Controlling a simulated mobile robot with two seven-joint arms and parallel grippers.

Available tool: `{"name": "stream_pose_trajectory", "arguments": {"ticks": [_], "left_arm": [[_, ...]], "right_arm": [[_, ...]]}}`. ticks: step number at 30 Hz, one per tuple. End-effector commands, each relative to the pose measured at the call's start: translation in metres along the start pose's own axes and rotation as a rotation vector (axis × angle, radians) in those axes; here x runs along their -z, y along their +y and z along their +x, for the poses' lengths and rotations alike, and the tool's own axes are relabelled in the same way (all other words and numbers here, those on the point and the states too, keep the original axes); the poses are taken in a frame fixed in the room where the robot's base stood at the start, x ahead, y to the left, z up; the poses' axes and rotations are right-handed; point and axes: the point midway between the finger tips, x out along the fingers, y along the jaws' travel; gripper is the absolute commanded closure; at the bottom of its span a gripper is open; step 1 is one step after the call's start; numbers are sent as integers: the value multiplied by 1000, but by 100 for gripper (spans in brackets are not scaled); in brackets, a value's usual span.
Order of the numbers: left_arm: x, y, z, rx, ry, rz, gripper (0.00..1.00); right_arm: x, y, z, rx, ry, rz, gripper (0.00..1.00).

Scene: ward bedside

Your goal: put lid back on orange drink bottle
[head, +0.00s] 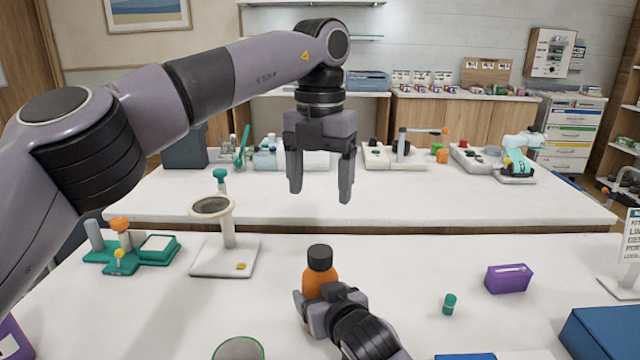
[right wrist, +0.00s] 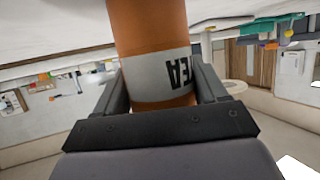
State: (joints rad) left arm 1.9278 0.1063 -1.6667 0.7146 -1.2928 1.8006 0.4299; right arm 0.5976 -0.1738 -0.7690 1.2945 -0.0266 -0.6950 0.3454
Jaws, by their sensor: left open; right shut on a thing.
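The orange drink bottle (head: 319,281) stands upright at the front middle of the near table. A dark lid (head: 320,253) sits on its top; I cannot tell whether it is screwed tight. My right gripper (head: 320,297) is shut around the lower body of the bottle. The right wrist view shows the orange bottle (right wrist: 150,30) between both fingers, with a white label reading "TEA" upside down; the lid is out of that view. My left gripper (head: 320,190) is open and empty, pointing down in the air above and behind the bottle.
A magnifier stand (head: 228,235) and a green tray set (head: 135,252) stand to the left. A small green cylinder (head: 449,303), a purple box (head: 508,279) and a blue box (head: 605,335) lie to the right. A round green-rimmed dish (head: 239,349) is in front.

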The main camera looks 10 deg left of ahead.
Motion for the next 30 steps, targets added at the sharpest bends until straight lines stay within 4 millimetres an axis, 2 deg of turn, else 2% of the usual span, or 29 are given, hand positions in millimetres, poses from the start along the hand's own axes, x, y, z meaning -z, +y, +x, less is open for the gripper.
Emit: {"name": "stream_pose_trajectory", "arguments": {"ticks": [1,3,14,30], "left_arm": [[0,0,0,0,0,0,26],[0,0,0,0,0,0,26],[0,0,0,0,0,-1,26],[0,0,-5,0,0,-1,26]], "right_arm": [[-1,0,0,0,-1,0,19],[-1,0,0,0,-1,0,0],[0,0,-5,0,0,0,0],[-1,0,-61,0,-1,0,0]]}}
